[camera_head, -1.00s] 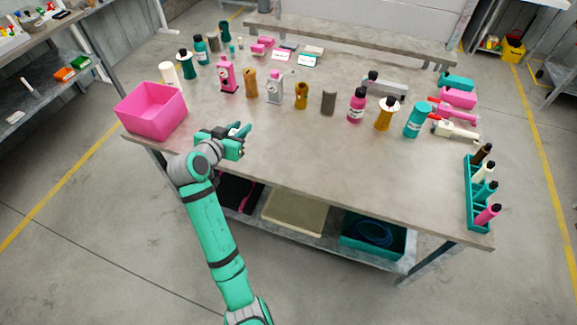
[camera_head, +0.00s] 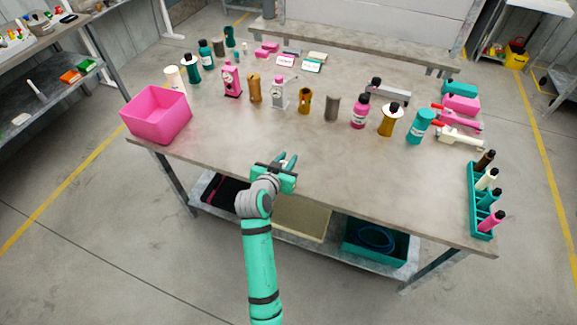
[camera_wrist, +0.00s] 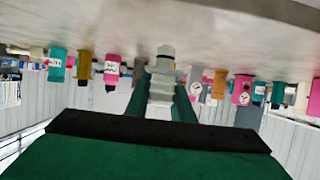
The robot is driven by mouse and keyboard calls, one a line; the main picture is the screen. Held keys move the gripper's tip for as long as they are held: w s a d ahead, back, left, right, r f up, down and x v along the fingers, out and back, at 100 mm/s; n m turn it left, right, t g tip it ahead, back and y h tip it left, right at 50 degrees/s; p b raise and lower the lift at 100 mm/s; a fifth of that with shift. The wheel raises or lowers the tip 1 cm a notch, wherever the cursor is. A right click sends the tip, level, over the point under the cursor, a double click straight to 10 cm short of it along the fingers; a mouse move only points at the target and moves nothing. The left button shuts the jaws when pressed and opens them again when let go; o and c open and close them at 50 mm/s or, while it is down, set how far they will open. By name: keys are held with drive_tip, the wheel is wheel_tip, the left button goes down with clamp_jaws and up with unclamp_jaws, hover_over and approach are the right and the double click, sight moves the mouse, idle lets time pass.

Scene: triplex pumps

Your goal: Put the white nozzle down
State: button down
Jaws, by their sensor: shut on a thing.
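My gripper (camera_head: 287,162) is over the near edge of the grey table, left of its middle in the head view. In the wrist view my gripper (camera_wrist: 170,96) is shut on the white nozzle (camera_wrist: 164,62), a pale stepped piece between the two green fingers. That view is upside down, with the tabletop along its top. The nozzle seems to be held clear of the tabletop. In the head view the nozzle is too small to make out at the fingertips.
The near middle of the table (camera_head: 350,180) is bare. A pink bin (camera_head: 157,118) stands at the left edge. Several bottles and pump parts, including a pink bottle (camera_head: 360,112), line the middle. A teal rack (camera_head: 478,205) of bottles stands at the right edge.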

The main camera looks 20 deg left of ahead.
drive_tip(key=f, duration=0.3)
drive_tip(key=shift+d+f, duration=0.2)
drive_tip(key=shift+f, duration=0.1)
drive_tip(key=shift+w+d, duration=0.1)
drive_tip(key=shift+d, duration=0.25)
drive_tip(key=c, duration=1.8)
unclamp_jaws()
drive_tip(key=shift+f, duration=0.1)
drive_tip(key=shift+o, duration=1.3)
drive_tip(key=shift+a, duration=0.15)
